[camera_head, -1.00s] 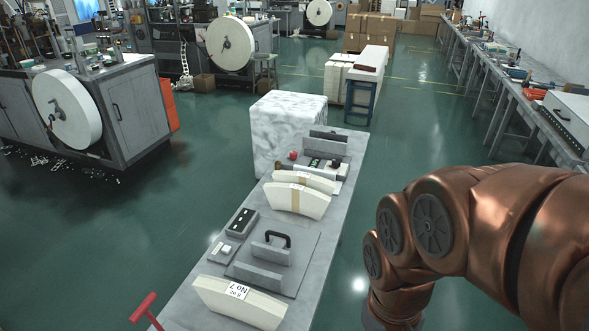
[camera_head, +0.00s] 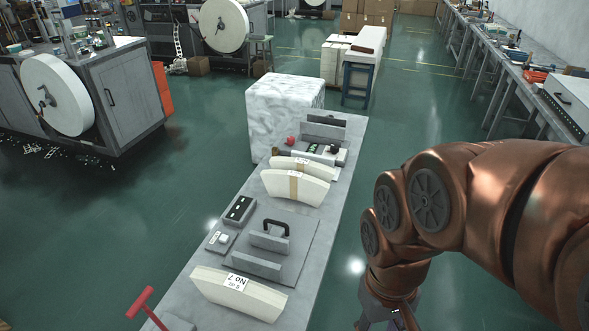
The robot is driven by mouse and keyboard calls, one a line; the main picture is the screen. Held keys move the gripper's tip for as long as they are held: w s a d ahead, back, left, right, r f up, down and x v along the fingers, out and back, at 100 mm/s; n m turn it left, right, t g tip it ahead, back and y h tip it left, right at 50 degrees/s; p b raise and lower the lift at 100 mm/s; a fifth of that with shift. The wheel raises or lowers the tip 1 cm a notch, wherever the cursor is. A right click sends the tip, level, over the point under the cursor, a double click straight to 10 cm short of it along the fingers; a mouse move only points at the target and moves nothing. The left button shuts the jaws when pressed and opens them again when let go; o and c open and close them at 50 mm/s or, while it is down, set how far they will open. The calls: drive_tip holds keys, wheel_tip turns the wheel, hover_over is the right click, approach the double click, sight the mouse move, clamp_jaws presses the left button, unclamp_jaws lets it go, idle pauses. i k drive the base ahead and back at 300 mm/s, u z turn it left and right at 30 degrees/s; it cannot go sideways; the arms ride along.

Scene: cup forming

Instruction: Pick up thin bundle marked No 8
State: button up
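A curved cream bundle (camera_head: 238,295) with a white label reading "No 7" lies at the near end of the grey table. Two more curved cream bundles, each with a tan band, stand close together further back: a front one (camera_head: 312,192) and a partly hidden thinner-looking one (camera_head: 319,170) behind it. Their small labels are too small to read, so I cannot tell which is No 8. My copper arm comes in from the right and bends down beside the table's right side. Its lower end is cut off by the bottom edge, and no fingertips show.
The grey table (camera_head: 205,290) also holds a plate with a black handle (camera_head: 275,228), a small black-topped box (camera_head: 239,211) and a press-like fixture (camera_head: 325,130). A white marbled block (camera_head: 285,115) stands behind. A red handle (camera_head: 140,303) sticks up at the near left.

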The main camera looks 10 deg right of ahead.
sight(293, 185)
drive_tip(key=k, duration=0.5)
drive_tip(key=z, duration=1.1)
drive_tip(key=i, duration=1.4)
drive_tip(key=u, duration=3.15)
